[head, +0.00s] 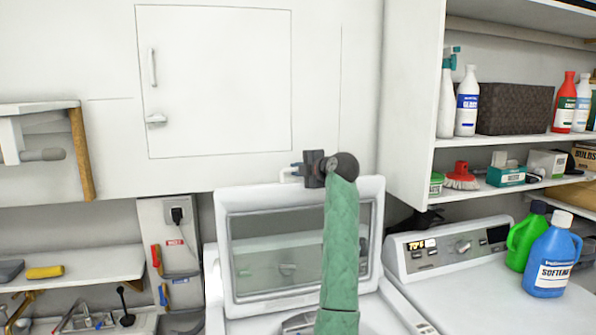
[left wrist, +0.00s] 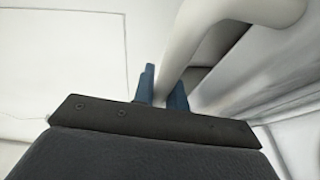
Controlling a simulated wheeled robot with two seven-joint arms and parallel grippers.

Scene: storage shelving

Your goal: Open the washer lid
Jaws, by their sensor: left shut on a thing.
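The washer lid (head: 376,225) is white with a large glass window. It stands raised and nearly upright above the washer's white body. My left gripper (head: 293,172) is at the lid's top edge, its green-sleeved arm crossing in front of the window. In the left wrist view its blue fingers (left wrist: 162,90) are shut around the white lid handle (left wrist: 222,22). The handle is mostly hidden behind the gripper in the head view. My right gripper is not in view.
A second white machine (head: 470,290) stands at the right with a blue softener jug (head: 552,262) and a green jug (head: 525,238) on top. Shelves of bottles (head: 467,102) and boxes are above it. A closed wall cabinet door (head: 215,85) is behind the lid. A small shelf (head: 80,268) is at left.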

